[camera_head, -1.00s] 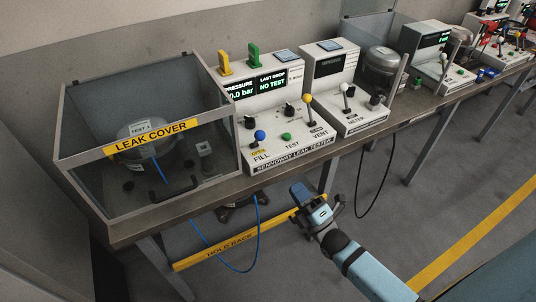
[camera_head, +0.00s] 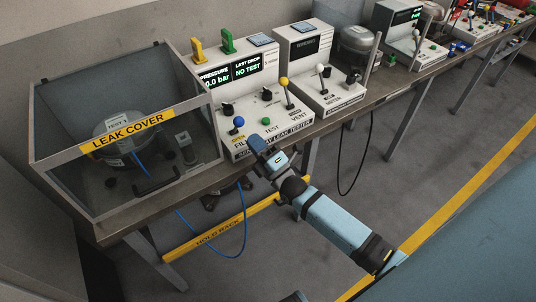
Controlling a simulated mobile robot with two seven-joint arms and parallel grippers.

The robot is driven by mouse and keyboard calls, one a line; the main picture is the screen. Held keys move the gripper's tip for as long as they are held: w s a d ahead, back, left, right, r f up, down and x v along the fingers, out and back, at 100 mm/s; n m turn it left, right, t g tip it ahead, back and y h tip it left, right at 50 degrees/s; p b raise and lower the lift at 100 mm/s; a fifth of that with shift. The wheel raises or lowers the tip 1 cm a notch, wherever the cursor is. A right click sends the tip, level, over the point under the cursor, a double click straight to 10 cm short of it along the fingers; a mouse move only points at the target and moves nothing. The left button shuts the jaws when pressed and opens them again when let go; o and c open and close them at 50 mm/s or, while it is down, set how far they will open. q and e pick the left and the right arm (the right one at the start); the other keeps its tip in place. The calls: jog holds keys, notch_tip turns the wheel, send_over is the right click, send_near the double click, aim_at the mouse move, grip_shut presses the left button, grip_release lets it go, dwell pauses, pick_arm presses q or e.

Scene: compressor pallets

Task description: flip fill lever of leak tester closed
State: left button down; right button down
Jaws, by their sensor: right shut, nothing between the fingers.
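The leak tester (camera_head: 262,98) is a white box on the bench, with a display reading 0.0 bar and NO TEST. Its fill lever (camera_head: 238,123) has a blue ball knob at the front left of the panel, with a yellow OPEN mark beside it. A green button (camera_head: 265,121) and a yellow-knobbed vent lever (camera_head: 285,90) stand to its right. My right gripper (camera_head: 259,145) is shut and empty at the tester's front edge, just below and right of the blue knob. It covers part of the front labels.
The clear leak cover (camera_head: 125,132) with a black handle stands left of the tester, over a compressor. A second white tester (camera_head: 312,75) stands to the right. A blue hose (camera_head: 244,225) and a yellow hold rack bar (camera_head: 225,232) are below the bench.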

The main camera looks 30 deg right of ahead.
pick_arm(q)
jog(key=shift+d, duration=0.1)
pick_arm(e)
jog(key=shift+x, duration=1.7)
pick_arm(q)
jog(key=shift+s, duration=0.1)
